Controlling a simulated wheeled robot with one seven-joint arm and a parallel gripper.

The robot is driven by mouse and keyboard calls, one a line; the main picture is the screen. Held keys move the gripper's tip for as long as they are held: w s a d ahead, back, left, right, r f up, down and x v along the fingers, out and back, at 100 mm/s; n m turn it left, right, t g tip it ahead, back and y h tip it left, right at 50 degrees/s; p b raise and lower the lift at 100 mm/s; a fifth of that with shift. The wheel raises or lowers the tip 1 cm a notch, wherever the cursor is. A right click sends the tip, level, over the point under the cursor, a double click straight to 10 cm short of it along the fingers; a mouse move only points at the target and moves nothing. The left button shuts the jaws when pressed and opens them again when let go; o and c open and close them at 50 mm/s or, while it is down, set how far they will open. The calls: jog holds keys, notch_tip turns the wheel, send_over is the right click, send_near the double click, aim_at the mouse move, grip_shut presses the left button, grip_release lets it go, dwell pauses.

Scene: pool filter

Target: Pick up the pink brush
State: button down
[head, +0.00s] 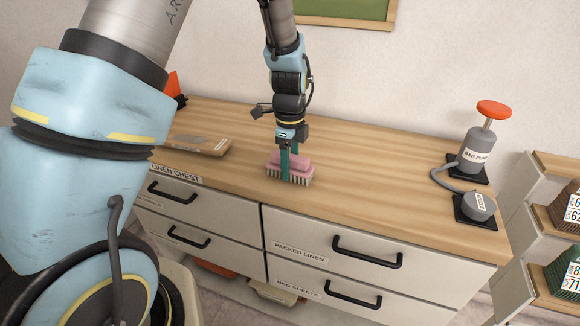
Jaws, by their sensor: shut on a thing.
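The pink brush (300,164) has a pink back and pale bristles pointing down. It is on or just above the wooden top of the linen chest (370,190), near its front edge; I cannot tell whether the bristles touch the wood. My gripper (289,164) points straight down from above, with its green fingers shut on the brush. The fingers hide part of the brush's middle.
A flat wooden board (197,145) lies to the left on the chest top. A grey pump with an orange knob (493,110) and a small grey unit (477,207) stand at the right. Shelves with crates (566,210) are beyond. The top between brush and pump is clear.

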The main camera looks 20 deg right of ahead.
notch_tip(320, 180, up, 10)
jog(key=shift+r+b, duration=0.1)
jog(key=shift+b, duration=1.1)
